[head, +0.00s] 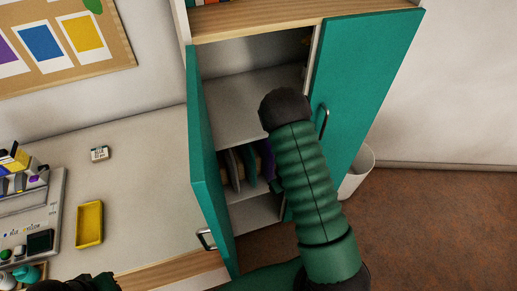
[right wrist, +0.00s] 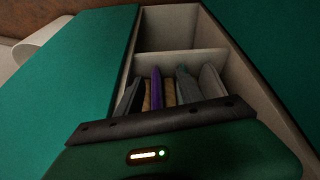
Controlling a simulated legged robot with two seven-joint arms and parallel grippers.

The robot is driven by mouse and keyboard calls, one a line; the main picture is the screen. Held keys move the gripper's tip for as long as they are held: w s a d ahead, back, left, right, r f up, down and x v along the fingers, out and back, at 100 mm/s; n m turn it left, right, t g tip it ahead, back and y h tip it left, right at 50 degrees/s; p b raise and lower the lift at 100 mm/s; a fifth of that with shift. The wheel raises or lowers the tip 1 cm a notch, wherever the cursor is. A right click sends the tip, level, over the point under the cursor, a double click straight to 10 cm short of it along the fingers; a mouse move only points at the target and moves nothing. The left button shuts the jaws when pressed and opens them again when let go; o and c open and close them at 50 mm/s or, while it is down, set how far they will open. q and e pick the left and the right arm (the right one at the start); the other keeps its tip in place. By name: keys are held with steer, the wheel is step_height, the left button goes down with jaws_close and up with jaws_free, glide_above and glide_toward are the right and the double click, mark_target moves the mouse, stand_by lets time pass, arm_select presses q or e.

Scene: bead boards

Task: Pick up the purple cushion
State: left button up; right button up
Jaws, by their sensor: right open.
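The purple cushion (head: 267,160) stands on edge among several thin upright pieces inside the cabinet, and my right arm partly covers it in the head view. In the right wrist view the purple cushion (right wrist: 157,88) is a narrow upright strip between a dark grey piece and a grey one, with tan behind. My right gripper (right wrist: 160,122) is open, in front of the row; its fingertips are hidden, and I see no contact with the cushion. My left gripper (head: 88,284) is a dark shape cut off at the bottom left edge; its jaws cannot be made out.
The cabinet's left door (head: 208,165) stands open, and its right door (head: 358,85) is beside my arm. A shelf (head: 245,105) lies above the row. A yellow tray (head: 90,223) sits on the counter (head: 140,170). A white bin (head: 356,170) stands on the floor.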

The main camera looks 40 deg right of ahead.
mark_target(273, 168)
steer(key=w+d, duration=0.1)
steer(key=w, duration=0.1)
steer(key=w+d+f, duration=0.1)
steer(key=w, duration=0.2)
steer(key=w+d+f, duration=0.1)
steer(key=w, duration=0.2)
steer(key=shift+w+d, duration=0.2)
steer(key=shift+d, duration=0.05)
steer(key=shift+w+a+f, duration=0.1)
steer(key=shift+w+f, duration=0.1)
steer(key=shift+w, duration=0.05)
steer(key=shift+w+d+f, duration=0.4)
steer(key=shift+w+f, duration=0.2)
steer(key=shift+f, duration=0.2)
steer(key=shift+c, duration=0.2)
steer(key=shift+s+d+r, duration=0.1)
steer(key=shift+s+d, duration=0.15)
steer(key=shift+s, duration=0.1)
steer(key=c, duration=0.5)
steer(key=shift+d, duration=0.1)
steer(key=shift+c, duration=1.1)
jaws_close()
arm_select(q)
steer(key=shift+w+d+r, duration=0.2)
steer(key=shift+d+r, duration=0.2)
steer(key=shift+d, duration=0.4)
arm_select(e)
steer(key=shift+w+a, duration=0.1)
steer(key=shift+a, duration=0.1)
